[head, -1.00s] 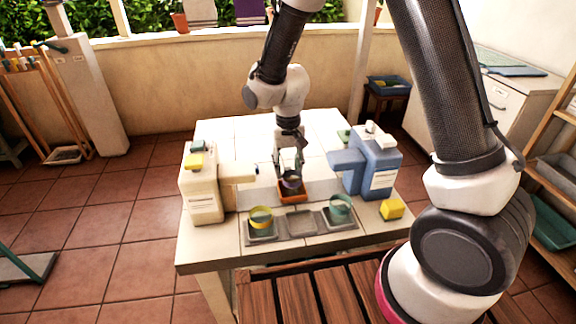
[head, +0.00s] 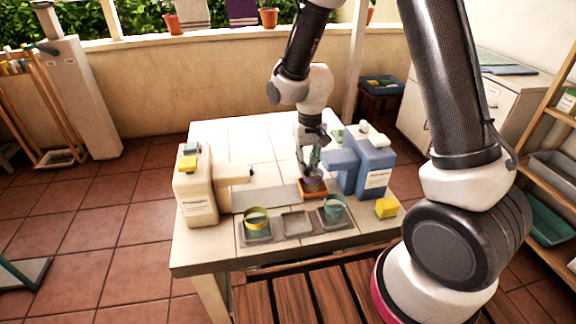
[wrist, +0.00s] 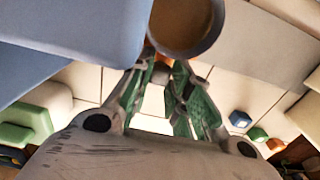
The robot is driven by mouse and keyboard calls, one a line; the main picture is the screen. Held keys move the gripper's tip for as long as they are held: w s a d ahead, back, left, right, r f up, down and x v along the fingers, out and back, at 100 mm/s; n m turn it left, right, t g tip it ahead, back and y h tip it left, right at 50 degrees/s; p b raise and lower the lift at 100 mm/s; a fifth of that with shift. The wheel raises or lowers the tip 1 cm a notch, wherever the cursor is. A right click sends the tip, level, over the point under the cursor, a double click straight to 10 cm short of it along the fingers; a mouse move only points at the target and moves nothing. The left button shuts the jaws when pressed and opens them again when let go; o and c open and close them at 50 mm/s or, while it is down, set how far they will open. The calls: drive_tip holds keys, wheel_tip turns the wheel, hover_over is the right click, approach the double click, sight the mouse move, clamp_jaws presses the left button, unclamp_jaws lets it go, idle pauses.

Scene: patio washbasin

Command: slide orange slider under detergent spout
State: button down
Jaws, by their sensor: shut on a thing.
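The orange slider (head: 314,194) sits at the right end of a flat grey strip (head: 265,198), close to the blue dispenser (head: 372,165) and its left-pointing spout (head: 340,158). A purple-grey cup (head: 312,182) stands on the slider; the wrist view shows it from above (wrist: 185,25). My gripper (head: 309,168) is down behind the cup. In the wrist view its green fingers (wrist: 163,72) close on a small orange part by the cup. The cream dispenser (head: 197,195) stands at left, its spout (head: 236,173) pointing right. The dispenser labels are too small to read surely.
A yellow block (head: 387,208) lies at the right front. The table's back left (head: 235,135) is clear.

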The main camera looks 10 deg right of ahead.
drive_tip(key=shift+d, duration=1.95)
drive_tip(key=c, duration=1.3)
unclamp_jaws()
drive_tip(key=shift+d, duration=0.15)
drive_tip(key=shift+r, duration=0.1)
wheel_tip(320, 180, up, 12)
drive_tip(key=shift+f, duration=0.1)
